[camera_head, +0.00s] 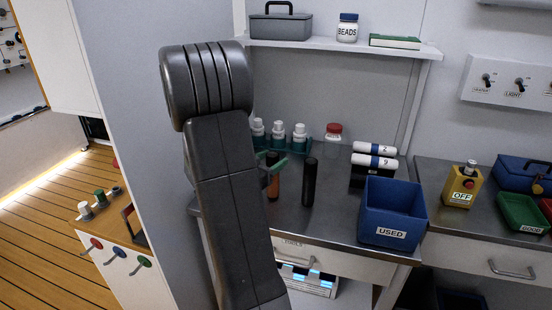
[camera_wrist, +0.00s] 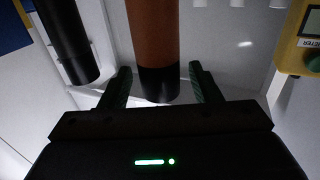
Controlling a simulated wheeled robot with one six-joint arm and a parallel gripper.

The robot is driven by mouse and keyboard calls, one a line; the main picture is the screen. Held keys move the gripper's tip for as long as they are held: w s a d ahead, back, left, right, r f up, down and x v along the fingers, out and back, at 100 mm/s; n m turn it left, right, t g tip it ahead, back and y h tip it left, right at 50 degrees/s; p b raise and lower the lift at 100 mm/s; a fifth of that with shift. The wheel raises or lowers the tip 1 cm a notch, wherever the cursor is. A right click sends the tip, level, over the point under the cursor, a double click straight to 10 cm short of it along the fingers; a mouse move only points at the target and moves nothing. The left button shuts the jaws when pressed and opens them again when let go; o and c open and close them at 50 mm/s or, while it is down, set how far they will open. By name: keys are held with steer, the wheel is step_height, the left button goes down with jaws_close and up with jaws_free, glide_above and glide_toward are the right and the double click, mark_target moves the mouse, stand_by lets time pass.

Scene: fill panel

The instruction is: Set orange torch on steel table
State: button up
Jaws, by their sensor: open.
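The orange torch (camera_head: 275,185) is upright at the steel table (camera_head: 335,205), partly hidden behind my arm; whether its base touches the table is hard to tell. In the wrist view the orange torch (camera_wrist: 157,35), with a dark end, lies between the two green fingers of my gripper (camera_wrist: 160,88), with a gap on each side. My gripper (camera_head: 270,164) shows in the head view at the torch's upper part, partly hidden by my arm. It is open.
A black torch (camera_head: 310,182) stands close to the right; it also shows in the wrist view (camera_wrist: 66,40). A blue USED bin (camera_head: 392,212) sits at the table's front right. White-capped bottles (camera_head: 299,136) and a red-lidded jar (camera_head: 333,134) stand behind. A shelf (camera_head: 345,48) hangs above.

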steer(key=v, duration=0.9)
steer(key=shift+s+a+b, duration=0.2)
steer(key=shift+b, duration=0.1)
